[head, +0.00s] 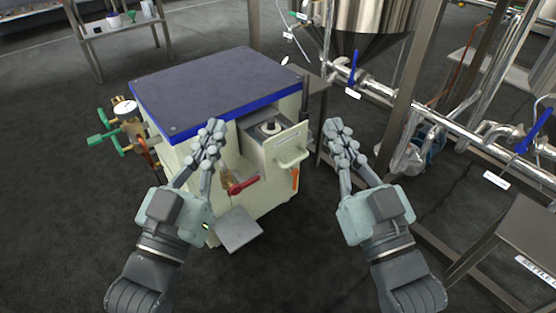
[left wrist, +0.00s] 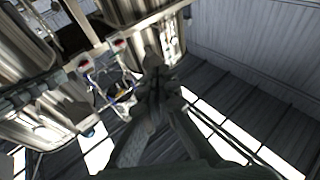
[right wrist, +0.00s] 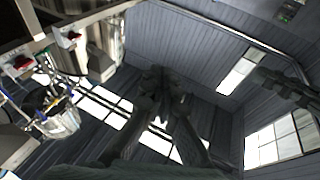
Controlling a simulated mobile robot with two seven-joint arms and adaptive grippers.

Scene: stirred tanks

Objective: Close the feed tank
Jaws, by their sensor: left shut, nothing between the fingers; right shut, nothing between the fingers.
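A steel cone-bottomed tank (head: 370,18) stands at the top of the head view. A blue valve handle (head: 353,68) stands upright on the pipe below it. A second blue handle (head: 535,132) is on piping at the right edge. The small labels are unreadable, so I cannot tell which tank is the feed tank. My left gripper (head: 211,138) is shut and empty, seen over the front of the cream cabinet. My right gripper (head: 338,135) is shut and empty, right of the cabinet. Both grippers also show shut in the left wrist view (left wrist: 155,85) and right wrist view (right wrist: 160,85).
The cream cabinet (head: 262,200) has a dark top (head: 215,85), a red lever (head: 243,185), a gauge (head: 125,107) and a green valve handle (head: 100,143). Steel frame posts and pipes stand at right. A grey bench (head: 520,235) is at lower right. Left floor is clear.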

